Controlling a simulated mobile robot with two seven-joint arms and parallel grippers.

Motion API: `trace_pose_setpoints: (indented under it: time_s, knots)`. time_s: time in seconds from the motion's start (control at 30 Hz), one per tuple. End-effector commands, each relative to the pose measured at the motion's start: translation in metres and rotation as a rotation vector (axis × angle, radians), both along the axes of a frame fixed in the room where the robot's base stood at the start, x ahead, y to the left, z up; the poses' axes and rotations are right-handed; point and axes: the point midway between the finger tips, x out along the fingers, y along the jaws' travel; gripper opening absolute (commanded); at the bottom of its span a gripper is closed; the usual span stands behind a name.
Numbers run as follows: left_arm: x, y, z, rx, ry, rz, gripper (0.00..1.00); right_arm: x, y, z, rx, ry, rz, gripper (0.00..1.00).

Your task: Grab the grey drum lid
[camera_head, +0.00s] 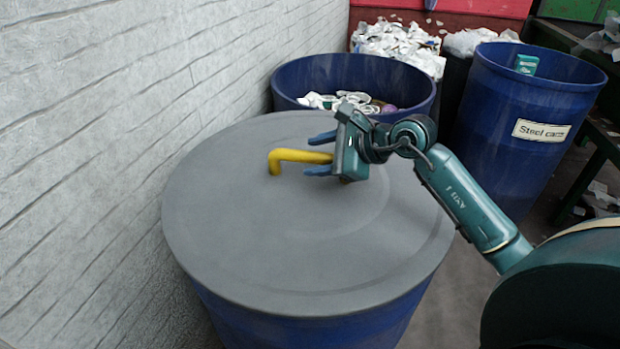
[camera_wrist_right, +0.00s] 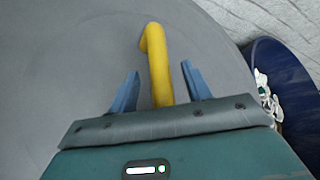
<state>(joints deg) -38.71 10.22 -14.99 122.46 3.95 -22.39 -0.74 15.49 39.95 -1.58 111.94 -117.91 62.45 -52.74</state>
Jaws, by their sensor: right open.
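The grey drum lid (camera_head: 290,245) lies flat on a blue drum (camera_head: 310,328) in the middle of the head view. A yellow bent handle (camera_head: 300,156) stands on the lid. In the right wrist view the lid (camera_wrist_right: 60,60) fills the left and middle, and the handle (camera_wrist_right: 157,62) runs between the fingers. My right gripper (camera_head: 320,154) is open, its two blue fingers on either side of the handle. In the right wrist view a gap shows between each finger of the gripper (camera_wrist_right: 160,85) and the handle. My left gripper is not in view.
A white brick wall (camera_head: 80,130) stands close at the left. An open blue drum (camera_head: 290,75) with scraps is just behind the lid. A blue drum labelled "Steel cans" (camera_head: 500,160) stands at the right. White paper piles (camera_head: 400,45) lie at the back.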

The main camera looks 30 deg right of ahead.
Motion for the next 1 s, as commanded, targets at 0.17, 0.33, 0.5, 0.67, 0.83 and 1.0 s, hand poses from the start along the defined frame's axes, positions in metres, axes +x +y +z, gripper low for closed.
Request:
trace_pose_setpoints:
  time_s: [0.17, 0.33, 0.5, 0.67, 0.83, 1.0]
  knots:
    - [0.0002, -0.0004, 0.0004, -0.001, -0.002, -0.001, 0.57, -0.0002, -0.0002, 0.0001, 0.000, 0.000, 0.000, 0.42]
    - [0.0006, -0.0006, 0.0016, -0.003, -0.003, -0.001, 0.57, -0.0004, -0.0003, 0.0002, 0.000, 0.000, 0.000, 0.28]
    - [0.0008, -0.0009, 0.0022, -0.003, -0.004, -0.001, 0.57, -0.0004, -0.0004, 0.0002, 0.000, 0.000, 0.000, 0.15]
    - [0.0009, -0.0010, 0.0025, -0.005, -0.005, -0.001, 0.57, -0.0004, -0.0005, 0.0003, 0.000, 0.000, 0.000, 0.01]
    - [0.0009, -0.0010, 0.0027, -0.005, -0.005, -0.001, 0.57, -0.0004, -0.0005, 0.0003, 0.000, 0.000, 0.000, 0.00]
    - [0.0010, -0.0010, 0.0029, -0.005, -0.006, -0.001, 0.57, -0.0004, -0.0006, 0.0004, -0.001, 0.000, 0.001, 0.00]
